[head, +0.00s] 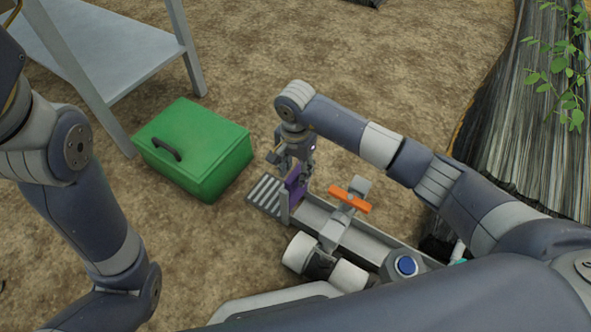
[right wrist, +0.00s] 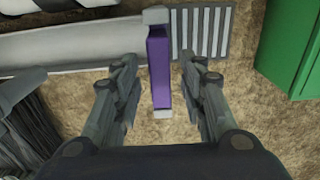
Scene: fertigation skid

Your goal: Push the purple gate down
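The purple gate (head: 294,184) is a narrow panel at the left end of a grey channel, next to a slatted grate. It also shows in the right wrist view as a purple bar (right wrist: 160,68) with grey blocks at both ends. My right gripper (head: 296,172) points down over the gate and partly hides it. In the right wrist view the right gripper (right wrist: 159,75) is open, one finger on each side of the gate, with gaps to it. I cannot tell how far above it the fingertips are. My left arm shows, but its gripper does not.
The channel (head: 372,243) carries an orange handle (head: 348,199) and a blue button (head: 405,265). The grate (head: 266,194) adjoins the gate. A green box (head: 210,140) stands left of it, near a grey table (head: 110,40). A dark ribbed surface (head: 520,110) lies at the right.

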